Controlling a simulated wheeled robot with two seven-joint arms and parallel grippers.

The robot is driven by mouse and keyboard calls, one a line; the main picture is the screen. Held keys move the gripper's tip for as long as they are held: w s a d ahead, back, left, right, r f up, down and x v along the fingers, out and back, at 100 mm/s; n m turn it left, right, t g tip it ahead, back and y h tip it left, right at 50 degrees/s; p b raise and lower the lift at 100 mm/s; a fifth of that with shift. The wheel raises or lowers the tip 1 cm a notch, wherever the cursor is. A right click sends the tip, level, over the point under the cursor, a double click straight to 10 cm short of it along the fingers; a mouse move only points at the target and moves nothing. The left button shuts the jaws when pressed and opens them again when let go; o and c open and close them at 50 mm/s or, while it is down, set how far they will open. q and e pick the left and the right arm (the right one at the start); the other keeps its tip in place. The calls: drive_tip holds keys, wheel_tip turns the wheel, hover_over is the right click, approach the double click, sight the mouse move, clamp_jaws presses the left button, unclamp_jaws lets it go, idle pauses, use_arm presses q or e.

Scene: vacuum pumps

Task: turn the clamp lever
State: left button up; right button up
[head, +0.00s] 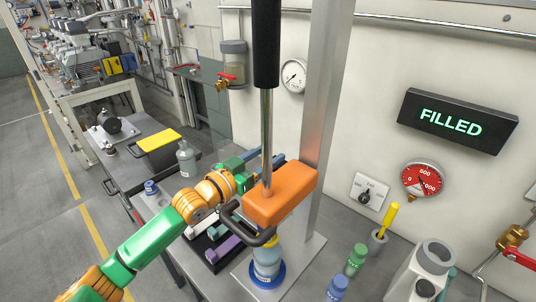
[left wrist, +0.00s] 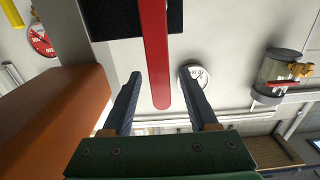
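In the head view my left gripper (head: 279,158) is partly hidden behind the orange block (head: 283,194) and metal rod. My right gripper is not in view.
The orange block carries a tall black-gripped handle (head: 266,45) and a black loop (head: 240,222), close to a grey post (head: 326,90). A blue-based bottle (head: 267,262) stands below. Small bottles (head: 355,260) and a yellow-handled tool (head: 388,216) stand to the right.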

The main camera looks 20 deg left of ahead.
use_arm(q)
drive_tip(key=shift+a, duration=0.1)
drive_tip(key=shift+p+v, duration=0.5)
drive_tip(key=shift+v, duration=0.55)
drive_tip(key=shift+p+v, duration=0.75)
drive_tip(key=shift+v, duration=2.2)
